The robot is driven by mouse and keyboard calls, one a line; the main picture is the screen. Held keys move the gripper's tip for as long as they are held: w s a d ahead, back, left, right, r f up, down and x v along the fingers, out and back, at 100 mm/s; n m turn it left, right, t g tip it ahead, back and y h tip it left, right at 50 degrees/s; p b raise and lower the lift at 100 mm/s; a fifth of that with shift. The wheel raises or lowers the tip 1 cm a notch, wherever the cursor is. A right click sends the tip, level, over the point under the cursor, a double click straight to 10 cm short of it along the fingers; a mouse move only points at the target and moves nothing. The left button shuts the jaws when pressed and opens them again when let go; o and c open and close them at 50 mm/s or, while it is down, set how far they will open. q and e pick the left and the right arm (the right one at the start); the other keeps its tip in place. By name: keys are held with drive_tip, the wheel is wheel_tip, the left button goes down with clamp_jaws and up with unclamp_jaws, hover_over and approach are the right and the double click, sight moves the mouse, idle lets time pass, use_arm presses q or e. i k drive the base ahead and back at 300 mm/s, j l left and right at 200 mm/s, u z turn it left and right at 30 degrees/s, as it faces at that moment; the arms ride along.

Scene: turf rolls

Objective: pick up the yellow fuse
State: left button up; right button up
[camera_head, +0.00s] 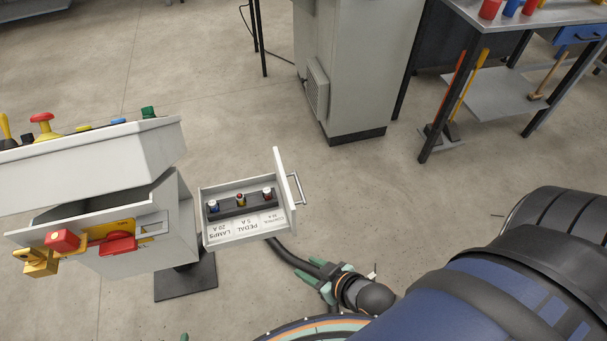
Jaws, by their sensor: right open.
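An open white drawer (206,230) holds a dark fuse block (228,208) with three small fuses in a row. The middle fuse (240,200) looks yellow-orange with a red part and stands over the PEDAL label; it is the yellow fuse as far as I can tell. A blue-and-white fuse (213,206) is on its left and a red-and-white fuse (267,193) on its right. My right gripper (316,277), with green fingers, is open and empty, below and right of the drawer, apart from it. A green tip at the bottom edge may be my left gripper (184,337); the rest is hidden.
A grey control console (130,150) with coloured buttons stands at left, with a red padlock (62,241) and a yellow one (40,262). The drawer's front panel (284,185) and handle rise on its right.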

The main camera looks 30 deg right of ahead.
sight(240, 199)
drive_tip(key=k+l, duration=0.1)
drive_tip(key=l, duration=0.3)
drive_tip(key=k+l, duration=0.1)
drive_tip(key=l, duration=0.3)
drive_tip(key=k+l, duration=0.1)
drive_tip(key=l, duration=0.3)
